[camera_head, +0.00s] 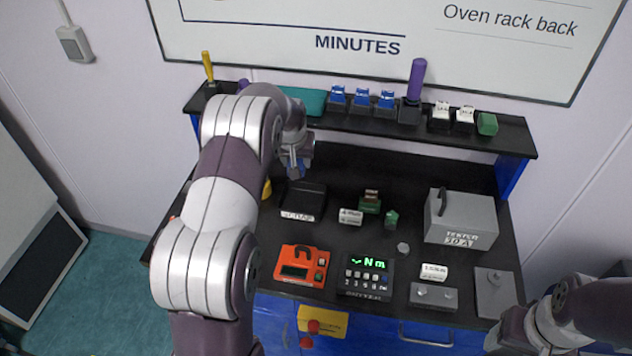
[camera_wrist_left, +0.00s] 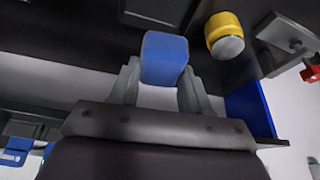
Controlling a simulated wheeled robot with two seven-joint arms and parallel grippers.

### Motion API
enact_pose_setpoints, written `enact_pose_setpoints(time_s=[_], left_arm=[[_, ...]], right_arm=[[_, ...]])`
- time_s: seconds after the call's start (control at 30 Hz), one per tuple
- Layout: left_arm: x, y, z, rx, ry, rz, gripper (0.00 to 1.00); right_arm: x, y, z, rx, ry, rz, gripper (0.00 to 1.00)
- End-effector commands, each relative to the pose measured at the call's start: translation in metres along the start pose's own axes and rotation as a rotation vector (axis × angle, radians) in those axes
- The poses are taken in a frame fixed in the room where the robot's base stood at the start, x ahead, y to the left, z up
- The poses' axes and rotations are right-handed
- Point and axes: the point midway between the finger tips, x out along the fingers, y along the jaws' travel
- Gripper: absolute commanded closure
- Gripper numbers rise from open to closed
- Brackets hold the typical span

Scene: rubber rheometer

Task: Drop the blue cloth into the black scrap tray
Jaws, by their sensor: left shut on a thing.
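My left gripper (camera_head: 295,168) is shut on the blue cloth, which shows as a small blue block (camera_wrist_left: 164,58) between the two fingers in the left wrist view. The black scrap tray (camera_head: 303,200), with a white SCRAP label, sits on the black bench just below and in front of the gripper in the picture. The tray's edge also shows at the top of the left wrist view (camera_wrist_left: 155,14). My right arm is at the lower right; its gripper does not show.
Behind is a raised shelf (camera_head: 400,128) with several blue clips, a purple-handled tool (camera_head: 416,80) and a teal pad (camera_head: 305,100). A grey tester box (camera_head: 460,218), an orange meter (camera_head: 302,266) and a keypad unit (camera_head: 366,276) stand on the bench. A yellow cylinder (camera_wrist_left: 223,30) is near the tray.

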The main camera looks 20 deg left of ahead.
Motion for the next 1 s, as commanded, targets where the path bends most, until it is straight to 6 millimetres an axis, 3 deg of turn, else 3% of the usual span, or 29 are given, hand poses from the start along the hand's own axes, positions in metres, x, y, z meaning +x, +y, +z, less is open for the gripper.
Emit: enact_pose_setpoints(time_s=[0.43, 0.77, 0.8, 0.83, 0.87, 1.0], left_arm=[[0.051, 0.000, 0.021, 0.000, -0.001, 0.000, 0.78], [0.054, 0.000, 0.023, 0.000, 0.001, 0.000, 0.78], [0.054, 0.000, 0.023, 0.000, 0.001, 0.000, 0.40], [0.054, 0.000, 0.023, 0.000, 0.001, 0.000, 0.31], [0.054, 0.000, 0.023, 0.000, 0.001, 0.000, 0.23], [0.055, 0.000, 0.023, 0.000, 0.000, 0.000, 0.23]], right_arm=[[0.037, 0.000, 0.005, 0.000, -0.001, 0.000, 0.40], [0.038, 0.000, 0.005, 0.000, 0.000, 0.000, 0.40], [0.038, 0.000, 0.005, 0.000, 0.000, 0.000, 0.40], [0.038, 0.000, 0.005, 0.000, 0.000, 0.000, 0.40], [0.038, 0.000, 0.005, 0.000, 0.000, 0.000, 0.40], [0.038, 0.000, 0.005, 0.000, 0.000, 0.000, 0.40]])
